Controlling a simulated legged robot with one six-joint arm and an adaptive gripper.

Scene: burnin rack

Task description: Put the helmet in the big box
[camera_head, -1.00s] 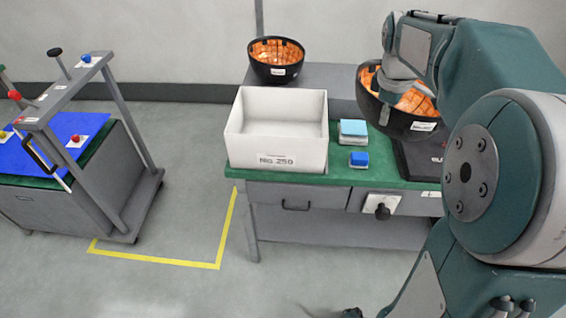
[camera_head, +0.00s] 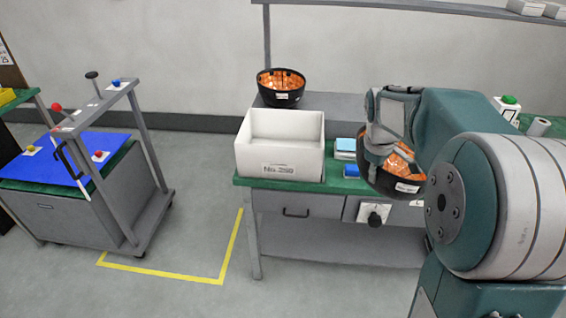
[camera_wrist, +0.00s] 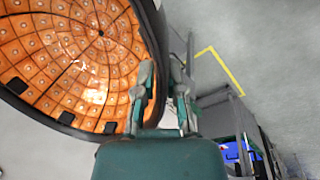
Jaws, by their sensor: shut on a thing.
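A black helmet (camera_head: 376,183) with an orange padded inside is held by its rim in my gripper (camera_head: 374,160), its opening facing up and tilted. In the wrist view, the helmet's orange inside (camera_wrist: 75,65) fills the left, and my gripper's fingers (camera_wrist: 161,95) are on both sides of its rim. The helmet is to the right of the big white box (camera_head: 280,165), which stands open on the green-topped bench, labelled No. 250. The part of the box's inside that I see is empty. A second, similar helmet (camera_head: 281,97) sits on the grey shelf behind the box.
Light blue and dark blue blocks (camera_head: 346,150) lie between box and held helmet, partly hidden. The green bench (camera_head: 245,181) has a drawer and a black knob in front. A grey trolley (camera_head: 140,160) with a blue board stands left. Yellow tape (camera_head: 165,274) marks clear floor between.

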